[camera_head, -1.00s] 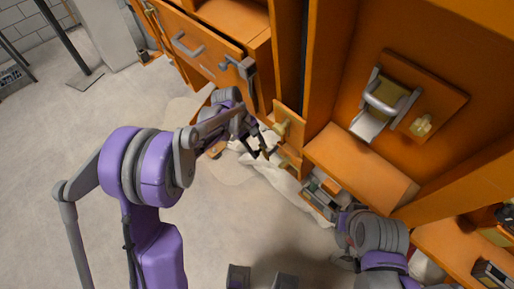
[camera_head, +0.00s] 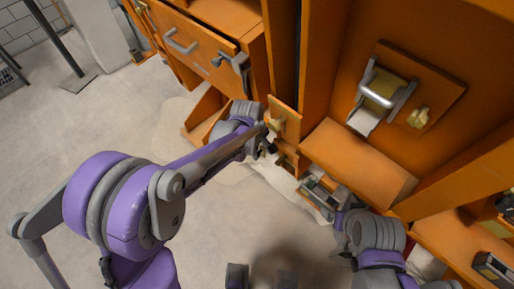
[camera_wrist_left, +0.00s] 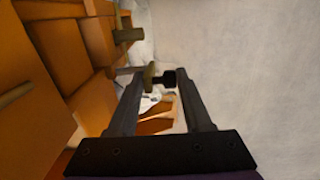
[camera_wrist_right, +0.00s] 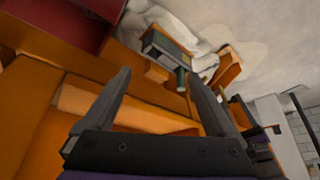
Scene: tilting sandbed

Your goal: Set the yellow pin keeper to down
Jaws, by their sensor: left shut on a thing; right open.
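A small yellow keeper (camera_head: 280,157) sits low on the orange frame, below a plate with a yellow knob (camera_head: 277,126). My left gripper (camera_head: 269,147) is at it, and its fingers partly hide it. In the left wrist view my left gripper (camera_wrist_left: 161,80) has its fingertips closed around a small yellow-brown piece (camera_wrist_left: 150,74) with a dark end, which looks like this keeper. Whether it is up or down I cannot tell. My right gripper (camera_wrist_right: 158,82) is open, with nothing between its fingers, over orange boards.
A grey latch (camera_head: 378,92) and a yellow knob (camera_head: 419,117) are on an orange panel at right. A drawer with a grey handle (camera_head: 180,43) is at upper left. A grey box (camera_wrist_right: 165,45) lies near my right gripper.

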